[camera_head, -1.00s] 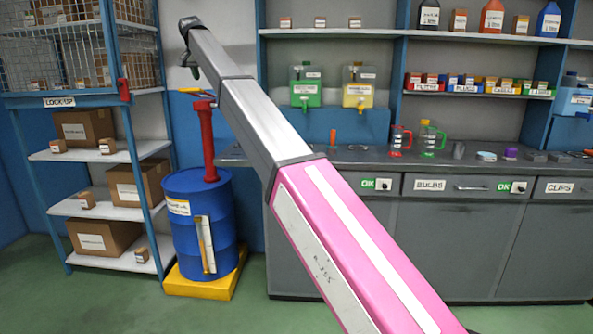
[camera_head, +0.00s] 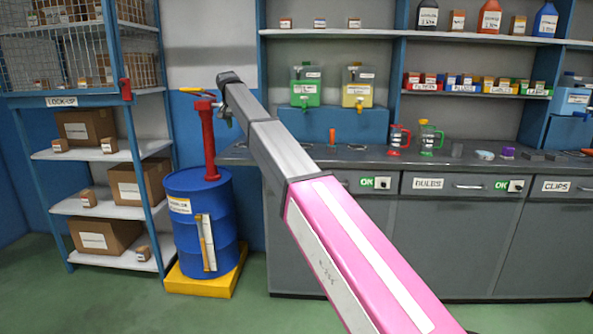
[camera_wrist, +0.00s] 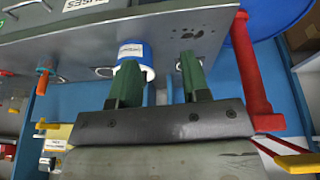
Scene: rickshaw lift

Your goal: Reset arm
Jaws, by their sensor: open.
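My arm, with a pink and white section and grey links, reaches across the middle of the head view. My gripper (camera_head: 226,121) hangs small at its far end, beside the red hand pump (camera_head: 209,140). In the wrist view my gripper (camera_wrist: 159,82) shows two green fingers spread apart, with nothing held between them. A white and blue labelled cylinder (camera_wrist: 134,55) lies beyond the left finger by the grey counter. I cannot tell its exact distance from the finger.
A blue drum (camera_head: 200,220) on a yellow base stands below my gripper, the pump rising from its top. Shelves with boxes (camera_head: 83,127) are at left. The grey counter (camera_head: 352,155) with drawers runs right, carrying measuring jugs (camera_head: 426,139). Green floor is clear in front.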

